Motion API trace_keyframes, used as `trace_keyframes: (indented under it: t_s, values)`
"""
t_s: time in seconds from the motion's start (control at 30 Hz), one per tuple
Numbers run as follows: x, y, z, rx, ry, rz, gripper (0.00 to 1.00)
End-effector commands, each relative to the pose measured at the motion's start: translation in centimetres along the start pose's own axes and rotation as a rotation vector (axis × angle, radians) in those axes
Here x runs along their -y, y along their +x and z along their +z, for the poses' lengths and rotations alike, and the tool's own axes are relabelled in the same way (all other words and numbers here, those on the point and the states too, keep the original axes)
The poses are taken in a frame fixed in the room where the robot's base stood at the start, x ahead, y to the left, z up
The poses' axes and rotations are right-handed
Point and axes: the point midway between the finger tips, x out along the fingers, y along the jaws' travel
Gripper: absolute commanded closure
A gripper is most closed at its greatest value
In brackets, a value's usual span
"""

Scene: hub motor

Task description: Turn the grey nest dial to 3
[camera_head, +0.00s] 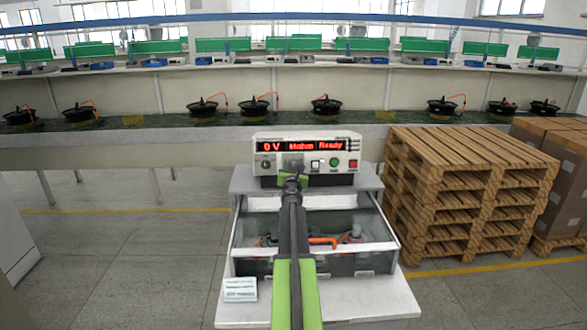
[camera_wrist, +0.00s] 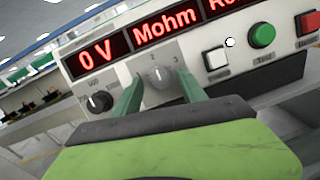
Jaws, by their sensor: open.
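The grey nest dial (camera_wrist: 159,77) is on the front panel of the tester (camera_head: 307,150), under the red display. Marks 2 and 3 show above it in the wrist view; a mark further left would be behind the left finger. Which mark the dial points at is too small to tell surely. My gripper (camera_wrist: 161,80) is open, one green finger on each side of the dial. I cannot tell whether the fingers touch it. In the head view my gripper (camera_head: 292,181) covers the dial's lower area.
A black voltage knob (camera_wrist: 100,102) sits left of the grey dial. A white switch (camera_wrist: 216,58), a green button (camera_wrist: 262,35) and a red switch (camera_wrist: 307,22) sit right. Below the tester is a clear-lidded box (camera_head: 350,240). Wooden pallets (camera_head: 460,190) stand to the right.

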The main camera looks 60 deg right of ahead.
Motion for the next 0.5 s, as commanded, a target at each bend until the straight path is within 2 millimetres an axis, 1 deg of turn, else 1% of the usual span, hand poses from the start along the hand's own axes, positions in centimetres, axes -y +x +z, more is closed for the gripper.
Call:
trace_keyframes:
  t_s: [0.07, 0.27, 0.3, 0.5]
  values:
    - [0.01, 0.34, 0.0, 0.0, 0.0, 0.0, 0.51]
    - [0.03, 0.3, 0.0, 0.0, 0.0, 0.0, 0.51]
    - [0.04, 0.29, 0.01, 0.0, 0.0, 0.0, 0.52]
    - [0.05, 0.29, 0.01, 0.0, 0.0, 0.0, 0.78]
